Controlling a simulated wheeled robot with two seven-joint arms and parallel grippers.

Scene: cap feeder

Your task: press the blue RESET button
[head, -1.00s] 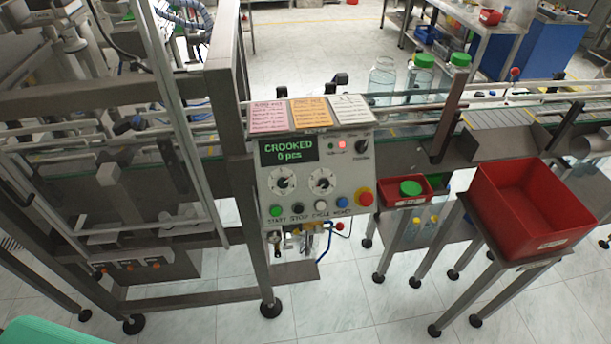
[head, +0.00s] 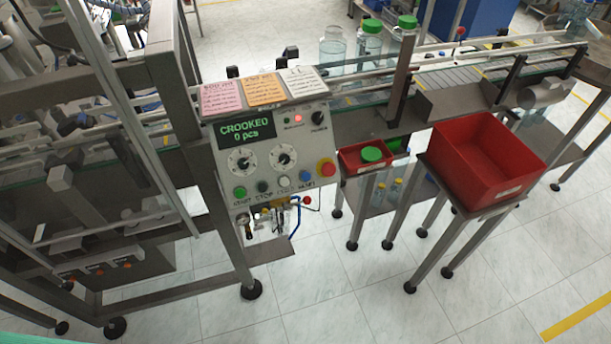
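The control panel (head: 262,158) stands near the middle of the head view, mounted at the conveyor's frame. The blue button (head: 306,175) is in the panel's bottom row, between a white button (head: 284,181) and the larger red button on a yellow base (head: 326,168). Its label below is too small to read surely. A green button (head: 240,191) and a black button (head: 263,186) are further left in the row. The display (head: 245,130) reads "CROOKED 0 pcs", and a red lamp (head: 298,119) is lit. Neither of my grippers is in view.
A large red bin (head: 480,185) stands on a stand right of the panel. A small red tray (head: 350,164) holds a green cap (head: 371,154). Jars (head: 333,52) stand on the conveyor behind. Metal posts flank the panel's left. The tiled floor in front (head: 340,280) is clear.

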